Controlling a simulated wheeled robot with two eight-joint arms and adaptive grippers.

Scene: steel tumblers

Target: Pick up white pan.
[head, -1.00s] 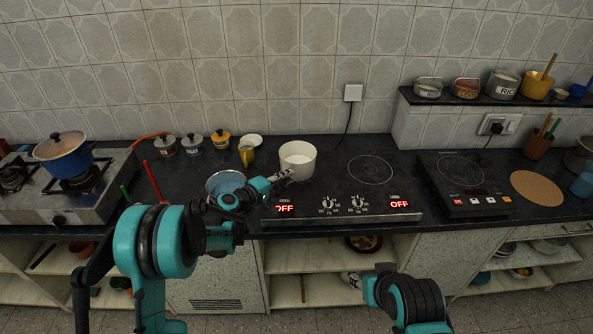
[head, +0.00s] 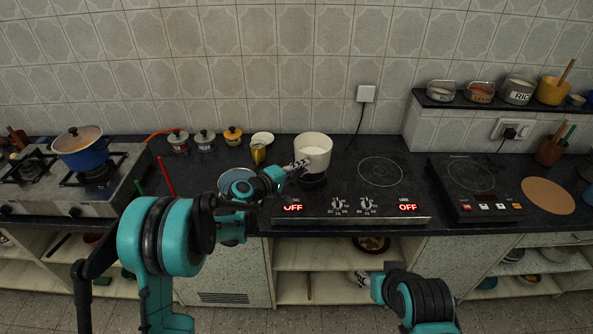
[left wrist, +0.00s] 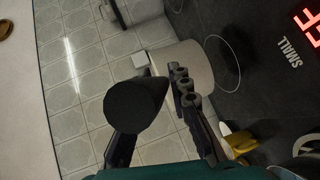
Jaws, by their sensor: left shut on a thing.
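The white pan (head: 313,152) is in the air just above the left ring of the double induction cooktop (head: 345,213), with a dark patch visible beneath it. It looks roughly upright in the head view. My left gripper (head: 299,166) is at the pan's near left side, shut on its handle. In the left wrist view the white pan (left wrist: 190,68) lies beyond my gripper (left wrist: 150,78), and a dark handle (left wrist: 135,100) shows between the fingers. My right gripper (head: 358,279) is low, in front of the counter; its fingers are too small to read.
A pot with bluish contents (head: 237,182) stands left of the cooktop, partly behind my left arm. A yellow cup (head: 258,153) and a white bowl (head: 263,138) are behind it. A blue pot (head: 80,150) sits on the gas stove. The cooktop's right ring (head: 380,171) is clear.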

